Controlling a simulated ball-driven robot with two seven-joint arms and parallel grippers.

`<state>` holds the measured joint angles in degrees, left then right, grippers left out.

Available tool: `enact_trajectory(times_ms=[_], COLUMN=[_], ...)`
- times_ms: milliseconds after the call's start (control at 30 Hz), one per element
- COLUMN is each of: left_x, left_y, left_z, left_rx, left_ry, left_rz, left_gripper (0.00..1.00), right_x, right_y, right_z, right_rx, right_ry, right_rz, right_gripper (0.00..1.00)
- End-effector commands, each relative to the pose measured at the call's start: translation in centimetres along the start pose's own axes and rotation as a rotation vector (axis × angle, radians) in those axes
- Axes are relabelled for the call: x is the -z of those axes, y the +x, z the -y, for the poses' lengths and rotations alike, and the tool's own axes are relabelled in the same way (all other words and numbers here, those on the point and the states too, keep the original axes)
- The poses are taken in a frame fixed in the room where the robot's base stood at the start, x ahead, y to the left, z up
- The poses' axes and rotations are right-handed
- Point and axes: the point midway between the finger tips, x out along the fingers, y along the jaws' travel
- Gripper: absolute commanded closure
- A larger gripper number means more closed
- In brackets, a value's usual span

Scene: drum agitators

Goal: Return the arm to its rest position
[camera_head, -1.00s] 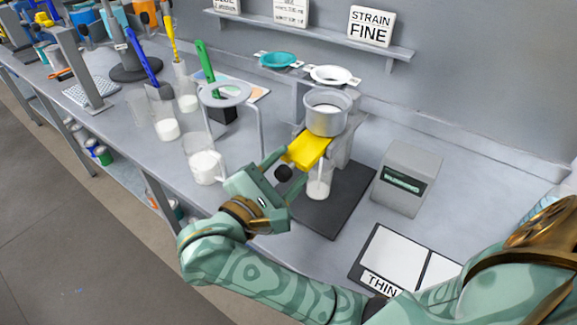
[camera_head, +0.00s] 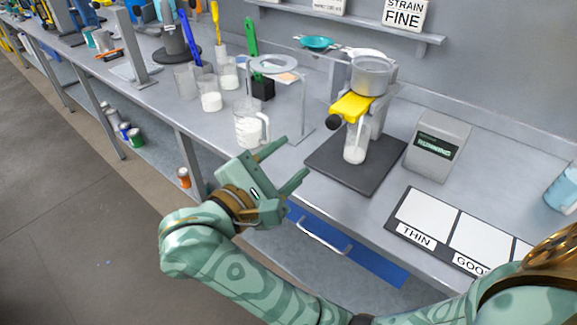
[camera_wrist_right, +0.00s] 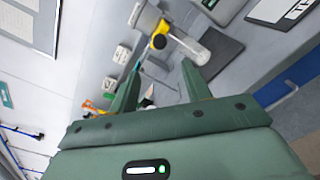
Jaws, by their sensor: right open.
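My right arm reaches in from the lower right of the head view. Its green gripper (camera_head: 290,165) is open and empty, in front of the bench's front edge. The drum agitator stand with its yellow lever (camera_head: 352,107) and black knob is behind and to the right of the gripper, apart from it. A metal cup (camera_head: 371,75) sits on top of the stand, and a clear vessel with white contents (camera_head: 355,143) stands below it. In the wrist view the open fingers (camera_wrist_right: 160,78) have nothing between them. My left gripper does not show.
A glass mug of white liquid (camera_head: 249,129) stands close behind the gripper near the bench edge. A ring stand (camera_head: 275,65), beakers and a grey box with a display (camera_head: 436,147) stand on the bench. The THIN card (camera_head: 426,212) lies at right. Floor is clear at left.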

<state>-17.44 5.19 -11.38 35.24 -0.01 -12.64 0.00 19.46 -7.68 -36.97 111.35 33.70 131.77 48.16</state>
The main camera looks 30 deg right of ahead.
Motion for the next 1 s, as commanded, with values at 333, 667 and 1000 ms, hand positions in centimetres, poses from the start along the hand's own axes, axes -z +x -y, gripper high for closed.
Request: enact_trajectory(times_ms=[333,667,1000], left_x=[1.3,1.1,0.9], left_y=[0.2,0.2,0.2], left_z=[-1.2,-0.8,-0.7], left_rx=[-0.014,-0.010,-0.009], left_ry=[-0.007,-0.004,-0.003], left_rz=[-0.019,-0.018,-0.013], left_gripper=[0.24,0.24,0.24], right_x=[0.0,-0.2,-7.9], right_y=[0.0,0.1,-1.0], right_z=[-0.1,-0.1,-4.2], right_rx=[0.001,-0.008,-0.372], right_ry=[0.000,-0.016,-0.766], right_rz=[0.002,0.016,0.654], right_gripper=[0.52,0.52,0.52])
